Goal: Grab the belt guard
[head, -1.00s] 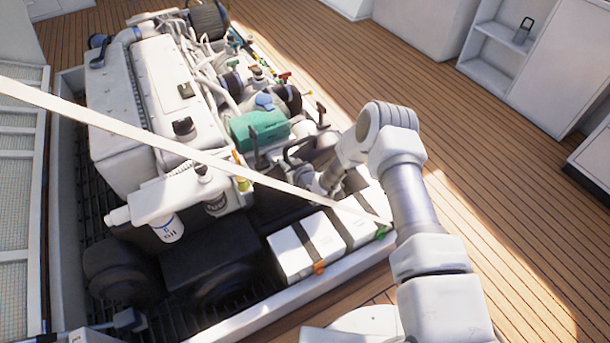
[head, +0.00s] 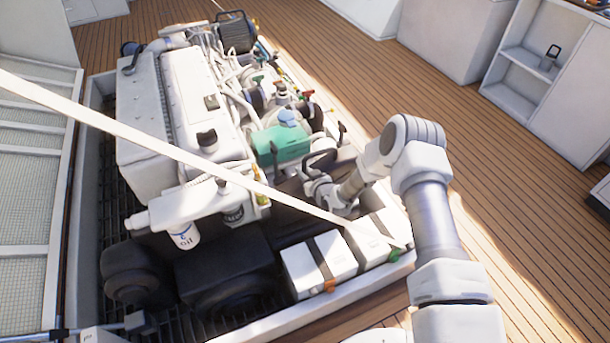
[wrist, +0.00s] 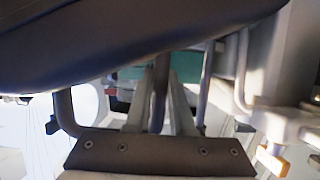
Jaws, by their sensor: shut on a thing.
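The belt guard looks like a dark frame of bent tubes on a dark plate (wrist: 160,155) with several screws, seen large in the wrist view. In the head view I take it to be the black loop (head: 322,157) beside the teal box. My gripper (wrist: 160,100) is shut on the guard's middle tube, with a pale grey finger on each side. In the head view my gripper (head: 318,186) is at the loop's lower end, small and partly hidden by my wrist. A large dark curved shape covers the top of the wrist view.
The white engine (head: 185,110) fills the hatch to the left. The teal box (head: 280,145) stands close behind the guard. White battery boxes (head: 318,262) stand in front, and a pale diagonal bar (head: 130,133) crosses the view. Wooden deck (head: 520,190) is open to the right.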

